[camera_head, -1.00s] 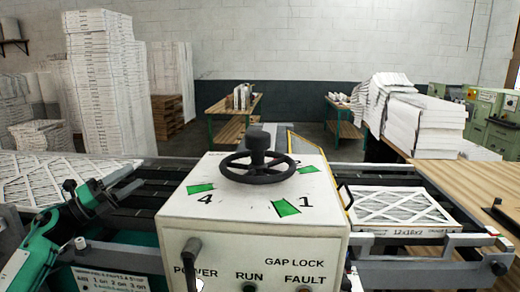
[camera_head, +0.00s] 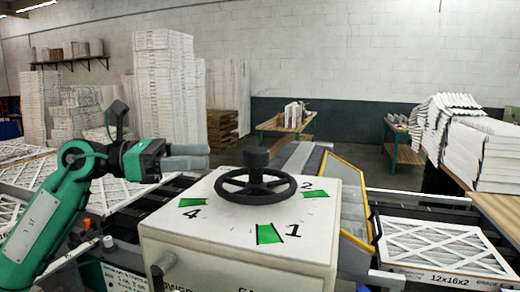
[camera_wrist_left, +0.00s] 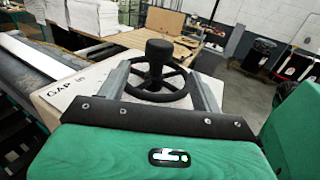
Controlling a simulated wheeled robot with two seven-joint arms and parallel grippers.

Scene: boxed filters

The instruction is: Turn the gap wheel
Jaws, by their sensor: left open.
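The gap wheel (camera_head: 288,187) is a black handwheel with a thick upright knob at its hub. It lies flat on top of a white control box (camera_head: 215,222) marked with green wedges and the numbers 4, 1 and 2. My left gripper (camera_head: 207,156) is left of the wheel and a little above the box top. In the left wrist view, its two grey fingers are open and point toward the wheel (camera_wrist_left: 183,88), which shows between and beyond them. The fingers look apart from the wheel. My right gripper is not in view.
A framed filter (camera_head: 440,245) lies on the conveyor to the right, and more filters (camera_head: 110,190) lie on the left. A yellow guard rail (camera_head: 345,180) stands just behind the box on the right. Stacks of filters (camera_head: 165,80) stand farther back.

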